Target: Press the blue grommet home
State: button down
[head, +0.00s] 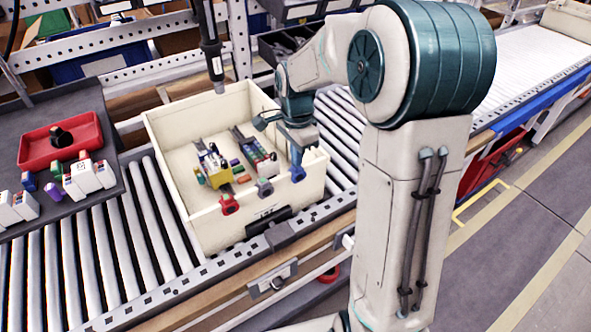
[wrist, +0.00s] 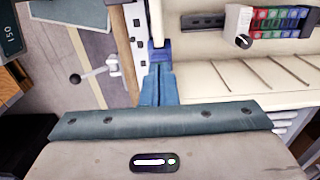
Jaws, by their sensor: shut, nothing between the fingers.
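The blue grommet (head: 298,174) sits at the right end of the front wall of a cream crate (head: 202,237). It also shows in the wrist view (wrist: 160,49), at the crate wall just beyond my fingertips. My gripper (head: 296,161) points down at the wall right above the grommet. Its blue fingers are together and empty, and in the wrist view (wrist: 158,70) their tips reach to the grommet's edge. I cannot tell whether they touch it, or how deep the grommet sits. A red grommet (head: 229,204) and a grey-blue grommet (head: 264,187) sit farther left along the same wall.
The crate stands on a roller conveyor (head: 85,255) and holds a yellow item (head: 216,170) and a rack of coloured pieces (head: 255,150). A dark hanging tool (head: 211,55) is above its back. A red tray (head: 60,145) and small boxes lie on the left shelf.

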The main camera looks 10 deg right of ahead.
jog(key=shift+r+p, duration=1.8)
jog(key=shift+r, duration=0.75)
jog(key=s+r+n+t, duration=0.1)
jog(key=s+r+n, duration=0.1)
jog(key=s+n, duration=0.5)
jog(key=s+r+n+t, duration=0.2)
jog(key=s+n, duration=0.5)
jog(key=s, duration=0.6)
jog(key=shift+v, duration=0.8)
jog(key=shift+s, duration=0.2)
